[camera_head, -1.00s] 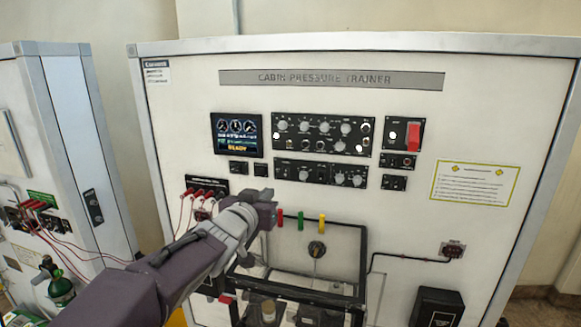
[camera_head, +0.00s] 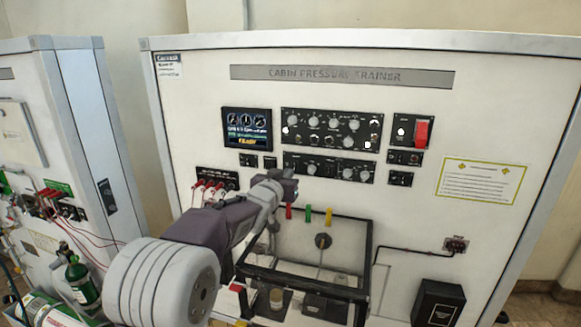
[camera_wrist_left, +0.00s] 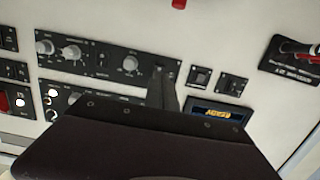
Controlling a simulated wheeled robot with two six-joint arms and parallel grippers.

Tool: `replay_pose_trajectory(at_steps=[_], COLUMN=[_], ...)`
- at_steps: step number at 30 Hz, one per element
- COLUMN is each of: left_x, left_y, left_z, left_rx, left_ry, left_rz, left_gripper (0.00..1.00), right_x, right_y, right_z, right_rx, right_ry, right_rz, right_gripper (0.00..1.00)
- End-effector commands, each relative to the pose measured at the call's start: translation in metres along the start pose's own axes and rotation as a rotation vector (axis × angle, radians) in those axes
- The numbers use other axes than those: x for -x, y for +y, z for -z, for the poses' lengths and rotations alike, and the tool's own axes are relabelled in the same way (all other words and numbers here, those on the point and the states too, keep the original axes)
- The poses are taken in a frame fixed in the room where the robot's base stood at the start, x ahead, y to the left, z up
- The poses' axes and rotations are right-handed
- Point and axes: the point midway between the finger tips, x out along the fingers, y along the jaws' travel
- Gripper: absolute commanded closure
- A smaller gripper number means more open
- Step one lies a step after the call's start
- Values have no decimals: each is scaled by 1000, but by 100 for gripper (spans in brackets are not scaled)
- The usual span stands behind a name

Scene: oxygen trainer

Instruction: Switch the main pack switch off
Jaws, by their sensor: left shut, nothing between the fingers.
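The cabin pressure trainer panel (camera_head: 400,255) fills the head view. It carries a long upper black knob panel (camera_head: 325,138), a lower knob panel (camera_head: 328,170), two small black switches (camera_head: 248,160) under the display, and a right switch block with a red guard (camera_head: 422,133). No label marking the main pack switch is readable. My left gripper (camera_head: 285,179) is shut and empty, just below the lower knob panel's left end. In the left wrist view my gripper (camera_wrist_left: 163,82) overlaps that panel's edge, beside the two small switches (camera_wrist_left: 200,78). Contact cannot be told. My right gripper is out of view.
A display (camera_head: 247,128) sits left of the knobs. Red plugs with cables (camera_head: 205,186) are left of my gripper. Coloured levers (camera_head: 308,212) and a black-framed clear box (camera_head: 330,245) are below it. Another cabinet (camera_head: 75,120) stands at the left.

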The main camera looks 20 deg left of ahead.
Motion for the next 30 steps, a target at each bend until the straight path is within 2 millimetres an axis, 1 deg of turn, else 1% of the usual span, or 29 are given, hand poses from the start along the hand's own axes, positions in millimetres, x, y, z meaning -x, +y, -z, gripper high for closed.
replay_pose_trajectory(at_steps=[1,3,7,11,18,20,23,27,30], left_x=[-8,-19,-31,-35,-35,-35,-39,-44,-45], left_y=[0,0,0,0,0,0,0,0,0], left_z=[5,3,2,0,0,-2,-9,-19,-20], left_rx=[0,1,0,1,0,0,0,0,0], left_ry=[-3,-4,-2,-1,0,3,28,104,164], left_rz=[-1,-1,0,0,0,0,0,0,0], left_gripper=[100,100,100,100,100,100,100,100,100], right_x=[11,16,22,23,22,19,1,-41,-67], right_y=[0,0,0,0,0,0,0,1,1], right_z=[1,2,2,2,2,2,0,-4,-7], right_rx=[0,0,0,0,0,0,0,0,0], right_ry=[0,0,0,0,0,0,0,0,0], right_rz=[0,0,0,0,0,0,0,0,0], right_gripper=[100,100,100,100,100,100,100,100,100])
